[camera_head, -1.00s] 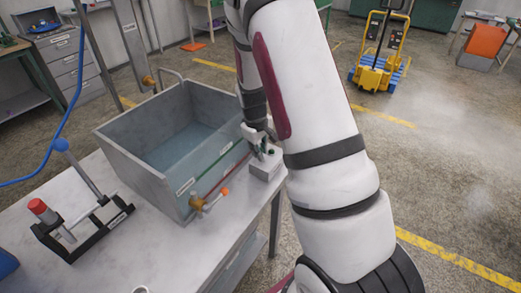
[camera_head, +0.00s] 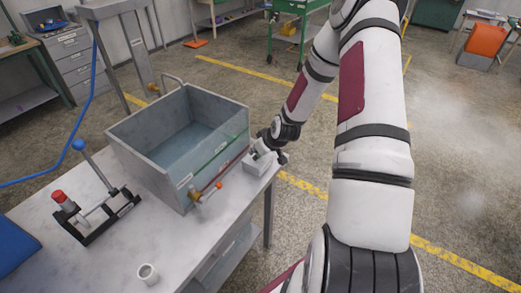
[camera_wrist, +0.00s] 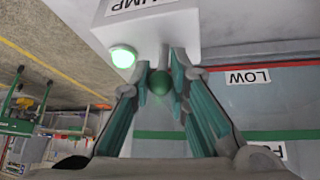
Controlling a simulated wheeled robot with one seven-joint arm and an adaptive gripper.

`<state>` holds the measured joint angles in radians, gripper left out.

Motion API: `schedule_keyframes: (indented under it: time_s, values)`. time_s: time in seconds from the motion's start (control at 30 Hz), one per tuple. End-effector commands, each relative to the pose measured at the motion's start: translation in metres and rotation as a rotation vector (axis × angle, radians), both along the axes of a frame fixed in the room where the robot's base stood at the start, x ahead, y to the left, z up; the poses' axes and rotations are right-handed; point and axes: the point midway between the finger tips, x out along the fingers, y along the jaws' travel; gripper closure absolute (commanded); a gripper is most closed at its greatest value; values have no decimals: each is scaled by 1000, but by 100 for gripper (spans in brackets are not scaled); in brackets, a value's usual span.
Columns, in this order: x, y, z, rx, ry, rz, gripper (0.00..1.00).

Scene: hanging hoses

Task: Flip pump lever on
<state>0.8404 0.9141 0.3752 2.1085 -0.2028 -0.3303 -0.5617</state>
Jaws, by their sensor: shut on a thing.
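The white pump box (camera_wrist: 190,30) carries a partly visible "PUMP" label and a green lamp (camera_wrist: 122,57) that is lit. In the head view the box (camera_head: 258,166) sits on the table's right end beside the water tank. The pump lever is a short grey stem with a dark green ball (camera_wrist: 160,84) at its end. My gripper (camera_wrist: 162,88) has its fingers closed around the lever, one on each side of the ball. In the head view my gripper (camera_head: 262,149) is at the box, and the lever is hidden there.
The grey tank (camera_head: 150,155) of water stands left of the box, with red and green lines and "LOW" and "F..." labels. A brass valve (camera_head: 196,196) with an orange knob is at its front corner. A lever stand (camera_head: 105,220) and a white cup (camera_head: 148,274) are on the table.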

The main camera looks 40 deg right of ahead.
Motion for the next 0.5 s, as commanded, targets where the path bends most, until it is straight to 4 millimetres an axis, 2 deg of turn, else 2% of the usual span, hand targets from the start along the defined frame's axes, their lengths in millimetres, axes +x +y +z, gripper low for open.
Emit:
schedule_keyframes:
  time_s: [0.07, 0.5]
  values:
    - [-6, 0, 1, 14, -26, -2, 100]
    - [-6, -1, -2, 39, -101, 1, 100]
